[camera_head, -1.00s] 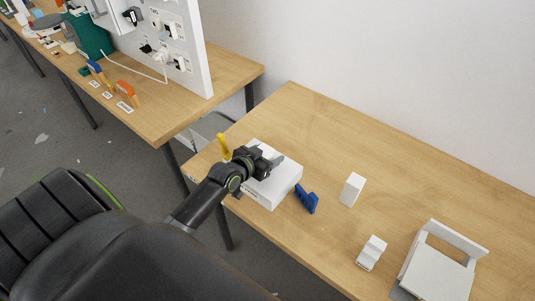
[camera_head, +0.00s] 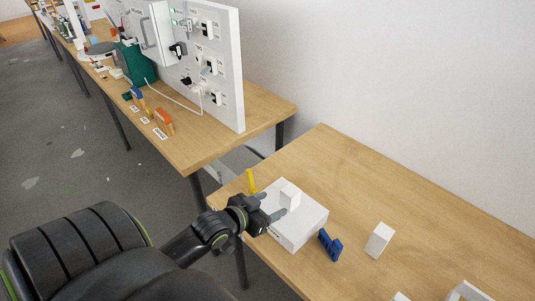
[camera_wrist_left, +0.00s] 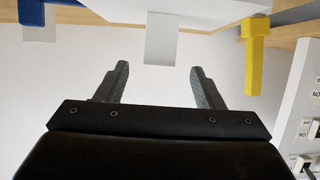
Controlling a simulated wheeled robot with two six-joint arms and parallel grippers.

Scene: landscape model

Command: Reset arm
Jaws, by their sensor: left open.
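My left gripper (camera_head: 270,205) is open and empty at the near left side of a white box (camera_head: 296,234) on the right-hand table. Its dark fingers point toward a small white block (camera_head: 290,196) standing on the box. In the left wrist view, which looks upside down, the open fingers (camera_wrist_left: 160,75) have a gap between them, and the white block (camera_wrist_left: 162,42) is beyond their tips, apart from them. A yellow piece (camera_head: 251,182) stands at the box's left and also shows in the wrist view (camera_wrist_left: 255,55). My right gripper is not in view.
A blue piece (camera_head: 330,245) and a white block (camera_head: 379,240) sit right of the box. The back of the right-hand table (camera_head: 350,165) is clear. The other table carries an upright white panel (camera_head: 228,70) with switches and an orange piece (camera_head: 164,122).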

